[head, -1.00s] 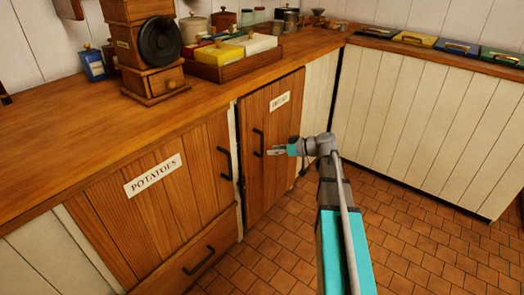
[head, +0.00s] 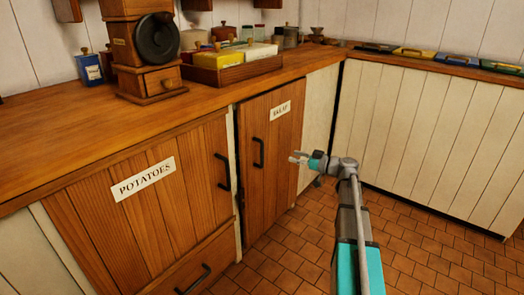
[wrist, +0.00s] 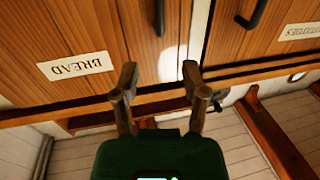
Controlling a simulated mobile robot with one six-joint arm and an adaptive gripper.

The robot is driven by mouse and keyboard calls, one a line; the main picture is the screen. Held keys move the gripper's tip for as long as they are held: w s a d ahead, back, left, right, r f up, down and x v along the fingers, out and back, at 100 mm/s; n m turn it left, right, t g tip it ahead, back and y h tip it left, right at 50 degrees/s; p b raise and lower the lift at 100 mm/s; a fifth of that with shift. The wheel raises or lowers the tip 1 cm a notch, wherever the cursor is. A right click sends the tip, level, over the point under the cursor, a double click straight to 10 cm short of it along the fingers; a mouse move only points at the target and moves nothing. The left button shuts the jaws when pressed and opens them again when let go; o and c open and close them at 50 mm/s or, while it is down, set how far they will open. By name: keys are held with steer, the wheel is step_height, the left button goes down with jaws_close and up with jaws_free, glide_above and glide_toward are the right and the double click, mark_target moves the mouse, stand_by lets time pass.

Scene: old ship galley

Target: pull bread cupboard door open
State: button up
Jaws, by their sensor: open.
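The bread cupboard door (head: 272,185) is brown wood with a white label (head: 281,111) and a black vertical handle (head: 258,153) near its left edge. It looks shut or nearly so; a dark gap runs along its left edge. My gripper (head: 296,157) is open and empty, to the right of the handle and apart from it. In the wrist view the picture is upside down: the BREAD label (wrist: 75,65) lies left of my open fingers (wrist: 159,72), and the handle (wrist: 160,15) is cut by the top edge, beyond the fingertips, not between them.
The potatoes cupboard (head: 170,215) with its own black handle (head: 223,171) is to the left, above a drawer (head: 195,268). The wooden counter (head: 60,125) carries a grinder (head: 150,50) and a tray of boxes (head: 225,75). The tiled floor (head: 290,240) is clear.

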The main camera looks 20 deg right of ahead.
steer(key=shift+a, duration=0.1)
glide_above(262, 166)
steer(key=shift+w, duration=0.35)
stand_by(0.5)
jaws_close()
stand_by(0.3)
